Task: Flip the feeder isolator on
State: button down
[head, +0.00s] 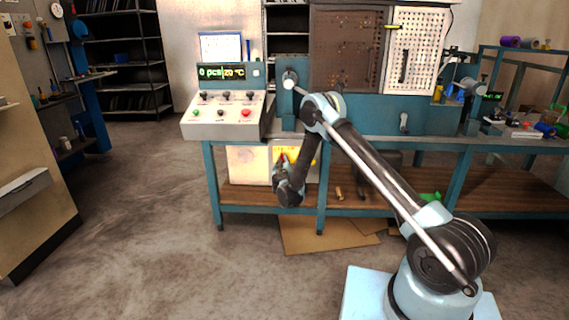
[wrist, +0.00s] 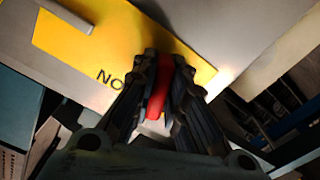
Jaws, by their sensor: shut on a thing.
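The isolator's red handle (wrist: 157,98) stands out from a yellow plate (wrist: 75,45) in the wrist view. Part of the lettering, "NO", shows on the plate; the rest is hidden behind my fingers. My gripper (wrist: 165,65) is shut on the red handle, with a dark finger on each side. In the head view, the yellow plate (head: 311,152) is on a pale cabinet (head: 246,165) under the bench. My gripper (head: 282,165) is in front of it there, and its fingertips are hard to make out. I cannot tell the handle's switch position.
A sloped control panel (head: 222,130) with several knobs and buttons sits on the blue bench above, beside a lit display (head: 221,72). A bench leg (head: 321,190) stands just right of my gripper. Cardboard (head: 300,238) lies on the floor. The floor at left is clear.

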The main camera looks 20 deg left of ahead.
jog(key=shift+s+a+m, duration=0.15)
jog(key=shift+m, duration=2.15)
jog(key=c, duration=1.6)
grip_release()
jog(key=v, duration=0.7)
jog(key=shift+s, duration=0.15)
